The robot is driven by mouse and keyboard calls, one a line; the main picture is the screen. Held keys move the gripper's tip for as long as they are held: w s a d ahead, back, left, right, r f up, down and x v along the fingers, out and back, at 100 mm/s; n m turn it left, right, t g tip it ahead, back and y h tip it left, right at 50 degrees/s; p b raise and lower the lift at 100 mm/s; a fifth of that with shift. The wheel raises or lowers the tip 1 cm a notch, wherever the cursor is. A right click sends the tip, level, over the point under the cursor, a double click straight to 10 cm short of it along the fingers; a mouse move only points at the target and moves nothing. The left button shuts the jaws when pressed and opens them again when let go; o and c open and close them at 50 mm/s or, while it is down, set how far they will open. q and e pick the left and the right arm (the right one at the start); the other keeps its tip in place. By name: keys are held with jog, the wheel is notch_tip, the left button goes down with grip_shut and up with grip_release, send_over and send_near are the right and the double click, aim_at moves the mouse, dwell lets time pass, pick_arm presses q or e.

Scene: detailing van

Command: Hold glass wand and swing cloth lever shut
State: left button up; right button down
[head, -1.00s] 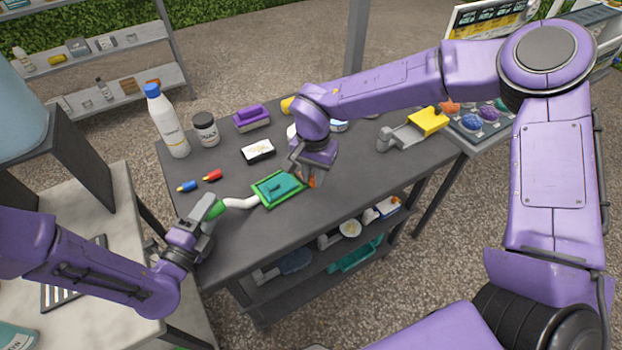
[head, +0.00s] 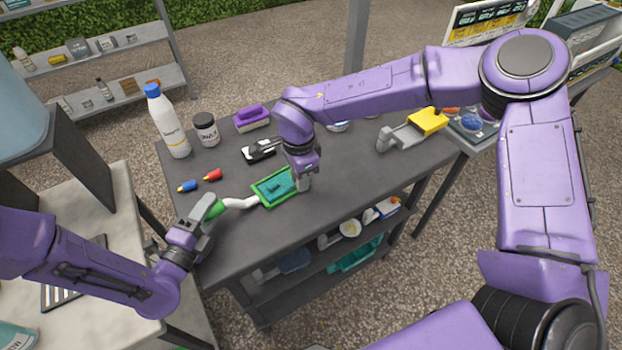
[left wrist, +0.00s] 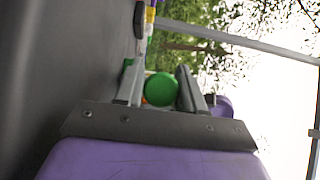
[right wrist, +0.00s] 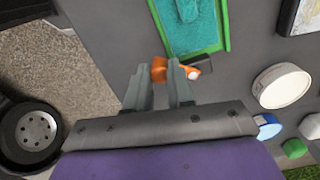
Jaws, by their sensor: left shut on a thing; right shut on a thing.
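The glass wand lies along the dark bench, with a green frame (head: 257,197) holding teal cloth (head: 272,187) and a bent white neck (head: 240,203). My left gripper (head: 213,208) is shut on its green handle; the handle's round green end (left wrist: 160,89) sits between the fingers in the left wrist view. My right gripper (head: 303,186) is at the right end of the wand's head. In the right wrist view, my right gripper (right wrist: 160,78) is shut on the orange cloth lever (right wrist: 159,68), beside the frame's corner. The lever is hidden in the head view.
Behind the wand are a blue-topped bottle (head: 168,125), a dark jar (head: 206,129), a purple brush (head: 251,118) and a black-and-white item (head: 258,151). Red (head: 213,174) and blue (head: 188,186) small pieces lie near the wand. A yellow-headed tool (head: 427,122) lies right. The front right benchtop is clear.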

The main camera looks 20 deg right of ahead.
jog(key=shift+w+a+m, duration=0.15)
jog(key=shift+a+m, duration=0.25)
jog(key=shift+m, duration=0.5)
jog(key=m, duration=0.2)
jog(key=w+a+m, duration=0.1)
jog(key=m, duration=0.1)
jog(key=shift+w+a+m, duration=0.1)
jog(key=shift+w+m, duration=0.1)
jog(key=shift+m, duration=0.2)
jog(key=c, duration=0.9)
grip_release()
jog(key=shift+w, duration=0.1)
notch_tip(320, 180, up, 12)
